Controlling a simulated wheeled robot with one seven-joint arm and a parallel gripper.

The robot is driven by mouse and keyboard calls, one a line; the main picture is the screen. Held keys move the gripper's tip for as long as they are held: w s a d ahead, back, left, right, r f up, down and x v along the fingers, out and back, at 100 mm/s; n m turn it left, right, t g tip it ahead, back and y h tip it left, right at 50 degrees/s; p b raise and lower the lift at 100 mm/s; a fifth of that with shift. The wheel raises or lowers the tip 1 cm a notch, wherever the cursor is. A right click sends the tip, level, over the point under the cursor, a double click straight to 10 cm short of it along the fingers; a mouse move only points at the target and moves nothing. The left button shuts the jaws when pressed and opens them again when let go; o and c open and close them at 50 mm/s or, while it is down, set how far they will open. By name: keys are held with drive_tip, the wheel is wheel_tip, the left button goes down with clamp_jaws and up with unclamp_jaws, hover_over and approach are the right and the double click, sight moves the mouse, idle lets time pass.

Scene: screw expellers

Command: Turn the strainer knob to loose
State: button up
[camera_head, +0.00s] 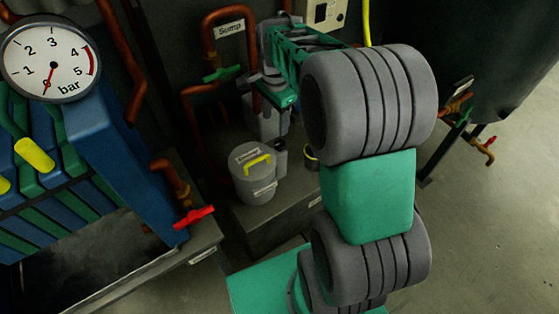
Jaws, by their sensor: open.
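A grey round canister (252,188) stands on the dark bench, left of my arm. A yellow bar-shaped handle (257,165) lies across its lid, and small white labels are on its lid and side. The labels are too small to read, so I cannot tell for sure that this is the strainer and its knob. My gripper (271,132) hangs just above and behind the canister, at the end of my green and grey arm. It is open and seems apart from the yellow handle. Its fingertips are small and dark here.
A pipe labelled Sump (229,27) has a green valve handle (222,74). A red valve handle (194,216) sits at the front left, near a pressure gauge (47,60). A small yellow-rimmed part (312,155) is right of the canister.

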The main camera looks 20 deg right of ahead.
sight(279, 144)
drive_tip(key=w+d+f+m, duration=0.1)
drive_tip(key=f, duration=0.1)
drive_tip(key=w+f+m+b, duration=0.1)
drive_tip(key=f, duration=0.2)
drive_tip(key=w+d+f+m, duration=0.1)
drive_tip(key=f+m, duration=0.1)
drive_tip(key=shift+d+f+g+b, duration=0.3)
drive_tip(key=shift+f+b, duration=0.05)
drive_tip(key=shift+f, duration=0.05)
wheel_tip(279, 144, down, 7)
drive_tip(key=shift+a+r+b, duration=0.1)
drive_tip(key=shift+r+b, duration=0.05)
drive_tip(key=shift+b, duration=0.55)
drive_tip(key=shift+c, duration=0.5)
clamp_jaws()
